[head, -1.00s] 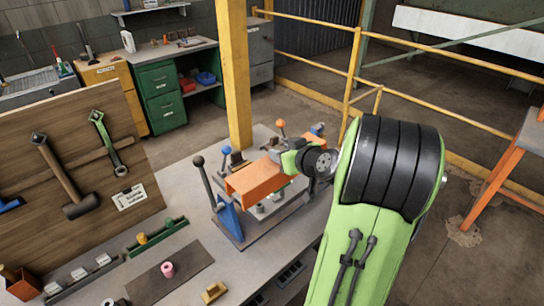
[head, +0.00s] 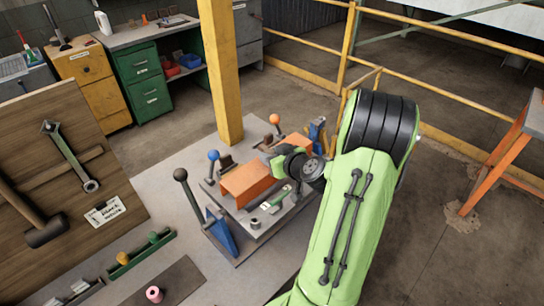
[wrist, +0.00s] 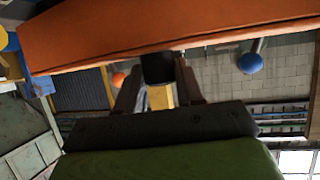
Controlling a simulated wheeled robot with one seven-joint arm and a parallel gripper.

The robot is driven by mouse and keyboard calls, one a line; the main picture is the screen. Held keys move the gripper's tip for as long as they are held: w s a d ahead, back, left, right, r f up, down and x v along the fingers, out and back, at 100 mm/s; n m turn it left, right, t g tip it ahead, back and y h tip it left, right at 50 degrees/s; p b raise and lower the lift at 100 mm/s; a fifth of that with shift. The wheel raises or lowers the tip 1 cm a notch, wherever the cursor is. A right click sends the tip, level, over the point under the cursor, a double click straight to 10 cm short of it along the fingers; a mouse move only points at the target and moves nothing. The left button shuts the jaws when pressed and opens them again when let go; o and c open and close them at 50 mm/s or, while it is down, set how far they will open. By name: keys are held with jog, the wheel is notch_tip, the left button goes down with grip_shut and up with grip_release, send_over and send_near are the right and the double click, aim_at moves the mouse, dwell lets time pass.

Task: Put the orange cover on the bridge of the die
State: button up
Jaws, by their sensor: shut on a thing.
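The orange cover (head: 247,185) is a long block-like piece over the die (head: 245,236) on the bench. My gripper (head: 284,166) is shut on it near its middle, seen from the arm side. In the wrist view the cover (wrist: 165,28) spans the top, with the gripper fingers (wrist: 158,92) reaching up to its lower edge. The bridge is mostly hidden under the cover and behind my gripper. I cannot tell whether the cover touches it.
Levers with a dark knob (head: 181,174), a blue knob (head: 214,155) and an orange knob (head: 274,118) stand close around the die. A yellow post (head: 220,75) rises behind. A tool board (head: 75,185) stands at left.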

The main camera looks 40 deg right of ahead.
jog(key=shift+r, duration=0.1)
jog(key=o, duration=0.7)
jog(key=shift+f, duration=0.2)
jog(key=o, duration=0.5)
jog(key=shift+c, duration=0.2)
jog(key=shift+r, duration=0.1)
